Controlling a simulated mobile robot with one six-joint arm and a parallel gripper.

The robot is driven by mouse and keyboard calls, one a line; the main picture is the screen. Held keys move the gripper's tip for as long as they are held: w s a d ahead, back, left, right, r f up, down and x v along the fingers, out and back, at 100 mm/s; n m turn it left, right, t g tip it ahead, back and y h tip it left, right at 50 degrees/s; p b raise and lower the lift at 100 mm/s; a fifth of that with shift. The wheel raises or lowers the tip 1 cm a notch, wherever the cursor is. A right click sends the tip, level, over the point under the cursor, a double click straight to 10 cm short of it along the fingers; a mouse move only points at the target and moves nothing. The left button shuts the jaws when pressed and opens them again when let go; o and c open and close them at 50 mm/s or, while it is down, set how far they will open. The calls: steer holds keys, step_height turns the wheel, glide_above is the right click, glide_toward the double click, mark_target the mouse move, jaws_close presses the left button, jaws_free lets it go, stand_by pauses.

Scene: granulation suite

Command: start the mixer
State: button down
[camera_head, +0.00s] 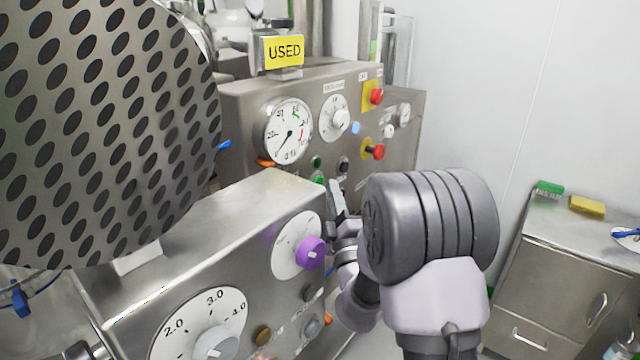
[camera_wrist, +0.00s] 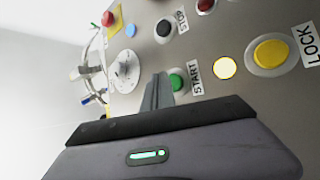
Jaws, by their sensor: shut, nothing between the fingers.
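The steel control panel (camera_head: 240,105) of the mixer stands behind my arm in the head view. In the wrist view a green button (camera_wrist: 178,79) sits beside a label reading START. My gripper (camera_wrist: 158,88) is shut and empty, with its fingertips right at the green button and covering part of it. I cannot tell whether they touch it. In the head view the gripper (camera_head: 337,200) is close to the panel, near a green button (camera_head: 318,178). A black button (camera_wrist: 164,29) sits by the STOP label.
A yellow LOCK button (camera_wrist: 271,53) and a lit yellow lamp (camera_wrist: 225,68) are near START. Red buttons (camera_head: 377,96) are higher on the panel. A nearer panel with a purple knob (camera_head: 310,253) stands in front. A steel cabinet (camera_head: 560,275) is at right.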

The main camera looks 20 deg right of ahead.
steer(key=shift+w, duration=0.1)
stand_by(0.4)
steer(key=shift+w+a+p, duration=0.25)
steer(key=shift+p, duration=0.2)
steer(key=shift+w+a+p, duration=0.2)
steer(key=shift+w+p, duration=0.15)
stand_by(0.5)
steer(key=shift+s+d, duration=0.45)
steer(key=shift+s, duration=0.25)
steer(key=shift+s+d+b, duration=0.3)
steer(key=shift+s+d, duration=0.4)
steer(key=shift+s, duration=0.35)
steer(key=shift+s+d+b, duration=0.3)
steer(key=shift+s+d, duration=0.4)
steer(key=shift+s, duration=0.35)
